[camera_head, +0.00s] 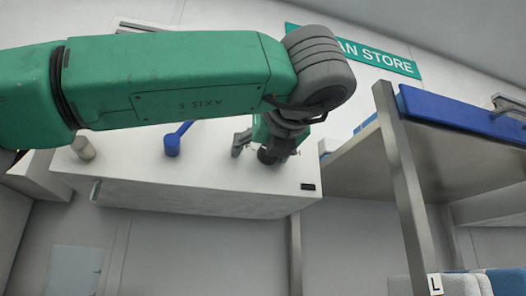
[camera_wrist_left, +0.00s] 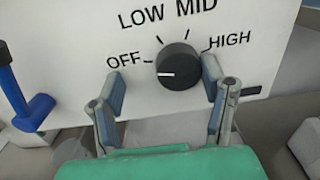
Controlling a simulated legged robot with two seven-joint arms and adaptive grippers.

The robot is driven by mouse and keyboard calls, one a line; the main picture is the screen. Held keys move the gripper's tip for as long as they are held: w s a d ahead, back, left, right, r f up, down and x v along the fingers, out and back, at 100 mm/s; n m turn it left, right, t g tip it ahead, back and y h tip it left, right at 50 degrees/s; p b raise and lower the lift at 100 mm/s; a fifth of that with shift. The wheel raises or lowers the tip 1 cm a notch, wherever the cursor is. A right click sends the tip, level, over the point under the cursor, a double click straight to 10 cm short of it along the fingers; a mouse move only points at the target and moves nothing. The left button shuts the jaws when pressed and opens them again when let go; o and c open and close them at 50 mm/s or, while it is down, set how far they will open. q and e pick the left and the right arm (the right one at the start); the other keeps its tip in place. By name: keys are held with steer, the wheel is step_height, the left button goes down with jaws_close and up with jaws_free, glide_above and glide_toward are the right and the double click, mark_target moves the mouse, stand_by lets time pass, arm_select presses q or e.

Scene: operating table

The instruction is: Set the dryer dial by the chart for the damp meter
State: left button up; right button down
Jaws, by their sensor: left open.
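The dryer dial (camera_wrist_left: 179,66) is a round black knob on a white panel in the left wrist view. Marks around it read OFF, LOW, MID and HIGH. Its white pointer line points left, toward the OFF side. My left gripper (camera_wrist_left: 164,88) is open, with one finger to the left of the dial and one to the right, slightly below it; I cannot tell whether either touches it. In the head view my left gripper (camera_head: 262,148) is at the white dryer's front (camera_head: 210,190), partly covered by my green arm. I see no damp meter and no readable chart.
A blue lever (camera_head: 172,144) and a cream knob (camera_head: 83,147) stick out of the dryer left of my gripper. The lever also shows in the left wrist view (camera_wrist_left: 20,100). A metal shelf frame (camera_head: 408,190) with a blue item (camera_head: 460,115) stands right. A green sign (camera_head: 385,60) hangs behind.

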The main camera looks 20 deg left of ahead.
arm_select(q)
steer(key=shift+w+a, duration=0.15)
steer(key=shift+w, duration=0.1)
steer(key=d, duration=0.3)
steer(key=shift+w+d+r, duration=0.1)
steer(key=shift+w+d, duration=0.05)
steer(key=shift+w, duration=0.05)
steer(key=shift+d, duration=0.25)
steer(key=shift+c, duration=1.2)
steer(key=shift+s+a, duration=0.15)
steer(key=shift+a, duration=0.1)
steer(key=c, duration=0.7)
steer(key=shift+s+a+r, duration=0.1)
steer(key=shift+s+a, duration=0.1)
steer(key=shift+a, duration=0.35)
steer(key=shift+c, duration=1)
steer(key=m+p, duration=0.1)
steer(key=m, duration=0.3)
steer(key=m+p, duration=0.1)
steer(key=m, duration=0.4)
steer(key=shift+w+f+m, duration=0.15)
steer(key=shift+f+m, duration=0.05)
steer(key=shift+m, duration=0.1)
arm_select(e)
steer(key=shift+s+d+r, duration=0.1)
steer(key=shift+d+r, duration=0.6)
steer(key=shift+r, duration=0.35)
